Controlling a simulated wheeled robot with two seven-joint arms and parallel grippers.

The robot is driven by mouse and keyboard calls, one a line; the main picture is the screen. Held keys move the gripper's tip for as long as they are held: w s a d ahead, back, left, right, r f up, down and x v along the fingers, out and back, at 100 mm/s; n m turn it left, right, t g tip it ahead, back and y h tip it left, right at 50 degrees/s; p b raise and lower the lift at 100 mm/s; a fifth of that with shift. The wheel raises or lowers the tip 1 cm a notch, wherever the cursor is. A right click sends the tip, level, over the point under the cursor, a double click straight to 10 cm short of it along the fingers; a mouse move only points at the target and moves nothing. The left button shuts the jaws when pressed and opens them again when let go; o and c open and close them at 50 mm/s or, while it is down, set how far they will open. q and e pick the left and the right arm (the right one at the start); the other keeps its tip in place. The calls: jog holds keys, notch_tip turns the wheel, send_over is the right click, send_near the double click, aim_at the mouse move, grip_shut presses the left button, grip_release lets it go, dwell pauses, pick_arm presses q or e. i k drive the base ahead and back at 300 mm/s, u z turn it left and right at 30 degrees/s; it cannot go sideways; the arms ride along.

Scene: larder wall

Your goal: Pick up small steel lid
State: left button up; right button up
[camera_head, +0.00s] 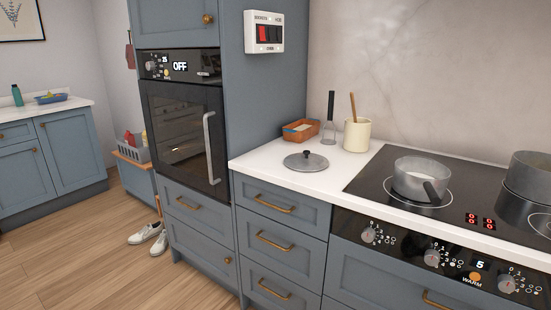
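A small steel lid (306,162) with a dark knob on top lies flat on the white counter (262,166), left of the hob. Nothing covers it and nothing touches it. Neither of my grippers shows in the head view.
On the black hob (383,172) are a pot (420,177) with white contents and a larger pot (531,176). A built-in oven (185,125) is at left; shoes (147,236) lie on the floor.

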aim_at(305, 161)
jog(key=u, duration=0.15)
jog(key=i, duration=1.05)
jog(key=z, duration=0.3)
